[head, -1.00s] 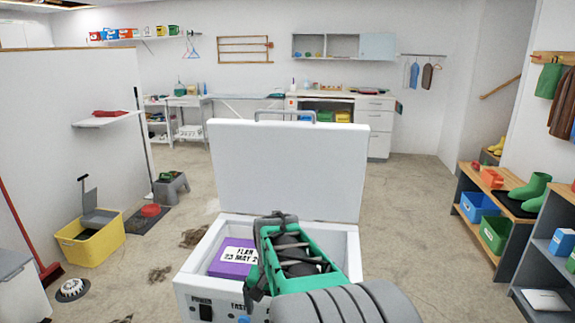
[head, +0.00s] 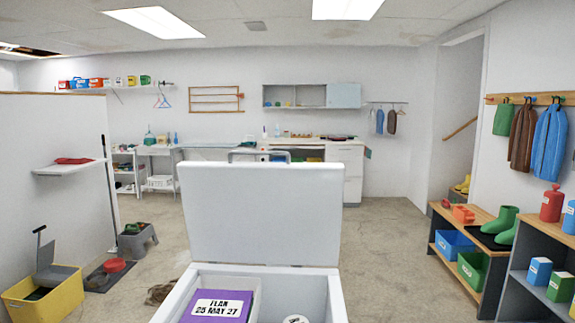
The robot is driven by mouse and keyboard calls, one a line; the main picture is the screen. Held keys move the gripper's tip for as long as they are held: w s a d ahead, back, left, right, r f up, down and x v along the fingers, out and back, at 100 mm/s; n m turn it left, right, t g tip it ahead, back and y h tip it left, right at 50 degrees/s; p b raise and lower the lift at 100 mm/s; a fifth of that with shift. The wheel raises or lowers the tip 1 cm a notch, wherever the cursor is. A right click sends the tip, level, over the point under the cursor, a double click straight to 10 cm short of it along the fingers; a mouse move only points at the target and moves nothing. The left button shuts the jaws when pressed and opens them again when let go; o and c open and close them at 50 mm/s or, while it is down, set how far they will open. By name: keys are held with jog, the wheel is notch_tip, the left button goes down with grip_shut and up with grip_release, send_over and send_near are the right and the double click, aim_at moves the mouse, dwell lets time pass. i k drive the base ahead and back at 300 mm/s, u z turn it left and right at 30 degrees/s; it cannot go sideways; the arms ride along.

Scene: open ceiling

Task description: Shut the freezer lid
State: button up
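The freezer lid (head: 260,214) is a white slab standing upright and open behind the white freezer chest (head: 331,300). A metal handle (head: 259,152) shows at the lid's top edge. Inside the chest are a purple box (head: 208,312) with a white label reading "FLAN 25 MAY 27" and, to its right, a round whitish thing cut off by the bottom edge. The front of the chest is below the picture. My gripper is not in view.
Open concrete floor (head: 385,250) lies right of the freezer. A wooden bench (head: 463,222) with green boots and bins stands at right, near a grey shelf unit (head: 540,312). A yellow bin (head: 45,300) stands at left by the partition (head: 50,190).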

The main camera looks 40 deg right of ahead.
aim_at(288, 213)
jog(key=z, duration=1.95)
jog(key=k, duration=0.7)
jog(key=u, duration=0.9)
jog(key=i, duration=1)
